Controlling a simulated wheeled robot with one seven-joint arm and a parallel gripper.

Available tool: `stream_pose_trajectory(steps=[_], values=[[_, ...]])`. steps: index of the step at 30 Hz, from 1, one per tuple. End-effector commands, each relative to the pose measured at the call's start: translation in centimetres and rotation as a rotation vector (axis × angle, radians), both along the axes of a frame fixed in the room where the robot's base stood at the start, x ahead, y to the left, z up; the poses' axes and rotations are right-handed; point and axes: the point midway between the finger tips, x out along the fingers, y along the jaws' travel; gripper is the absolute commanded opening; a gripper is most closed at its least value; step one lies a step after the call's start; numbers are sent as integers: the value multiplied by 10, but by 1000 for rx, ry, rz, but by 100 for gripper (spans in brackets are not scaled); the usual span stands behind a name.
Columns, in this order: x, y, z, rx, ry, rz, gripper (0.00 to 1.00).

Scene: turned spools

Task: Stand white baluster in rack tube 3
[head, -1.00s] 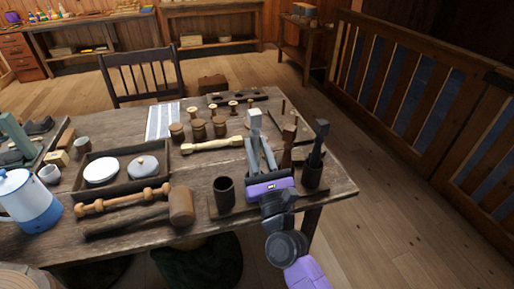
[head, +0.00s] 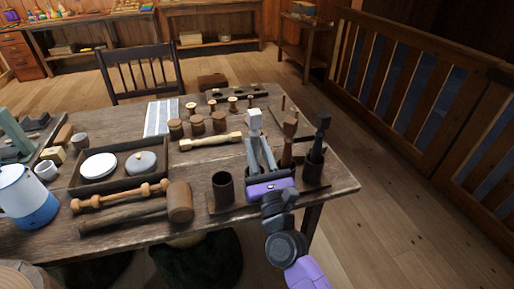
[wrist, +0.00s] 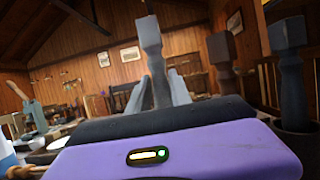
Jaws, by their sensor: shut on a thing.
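The white baluster (head: 254,120) stands upright, square end up, between the fingers of my gripper (head: 262,155), which is shut on it. It also shows in the wrist view (wrist: 150,45) between the two fingers. My gripper is over the tube rack (head: 214,208) at the table's front right edge. The rack's left tube (head: 223,187) is empty. A brown baluster (head: 290,130) and a dark baluster (head: 319,140) stand to the right; the dark one is in a tube (head: 313,170). The white baluster's lower end and the tube below it are hidden by my gripper.
A pale turned spindle (head: 211,141) lies behind the rack, with several wooden jars (head: 197,124) beyond. A mallet (head: 180,200) and a brown spindle (head: 120,197) lie to the left. A tray (head: 78,181) with lidded dishes and a blue-white kettle (head: 28,200) stand farther left.

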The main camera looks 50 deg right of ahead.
Motion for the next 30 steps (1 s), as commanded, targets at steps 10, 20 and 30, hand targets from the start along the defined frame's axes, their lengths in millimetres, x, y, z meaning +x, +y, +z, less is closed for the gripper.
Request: stream_pose_trajectory(steps=[10, 20, 30], values=[[0, 0, -8, -1, -1, 0, 0], [0, 0, -8, -1, -1, 0, 50], [-4, 4, -13, 1, 1, 2, 50]])
